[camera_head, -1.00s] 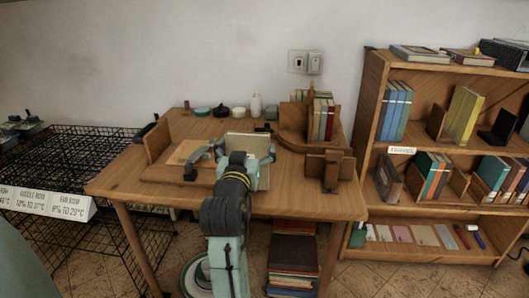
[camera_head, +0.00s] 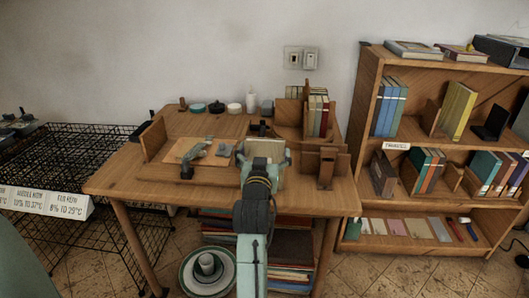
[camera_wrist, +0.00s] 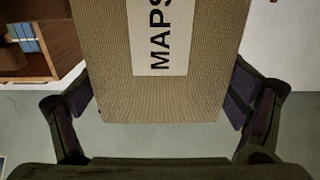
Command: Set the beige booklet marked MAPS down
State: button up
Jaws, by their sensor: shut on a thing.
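The beige booklet marked MAPS (camera_wrist: 115,85) fills the upper middle of the wrist view, its label (camera_wrist: 160,40) turned sideways. My gripper (camera_wrist: 165,95) has a finger on each side of it and is shut on it. In the head view, my gripper (camera_head: 264,160) is over the right middle of the wooden table (camera_head: 215,204). The booklet shows pale behind it (camera_head: 266,148), largely covered by the gripper. I cannot tell whether its lower edge touches the table.
A board with a tool (camera_head: 195,150) lies left of my gripper. Upright books (camera_head: 318,115) stand in a wooden holder at the back right, with another wooden stand (camera_head: 326,166) in front. Small jars (camera_head: 217,107) line the back. A bookshelf (camera_head: 445,160) stands right.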

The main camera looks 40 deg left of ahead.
jog(key=o, duration=1.1)
jog(key=shift+f, duration=0.1)
